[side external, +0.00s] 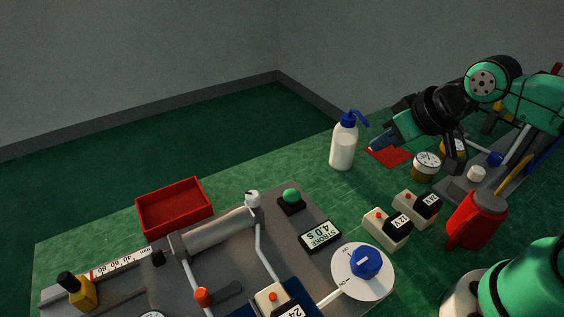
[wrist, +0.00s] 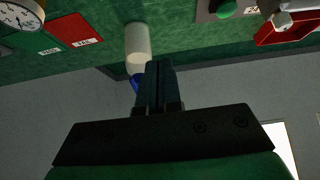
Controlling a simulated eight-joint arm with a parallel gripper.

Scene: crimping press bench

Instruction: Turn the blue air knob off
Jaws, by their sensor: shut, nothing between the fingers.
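The blue air knob (side external: 366,262) sits on a round white dial plate (side external: 378,287) at the lower right of the press panel in the side view. Marks are printed on the plate, but I cannot surely read which one the knob points to. My gripper (side external: 378,143) is up and back from the knob, beside the white squeeze bottle and well apart from the dial. In the wrist view my gripper (wrist: 153,66) shows its two fingers together with nothing between them. The knob is not visible in the wrist view.
The white bottle (side external: 343,148) with a blue spout stands near my fingers. A green button (side external: 291,196), a stroke display (side external: 321,234) and a red tray (side external: 174,206) are farther left.

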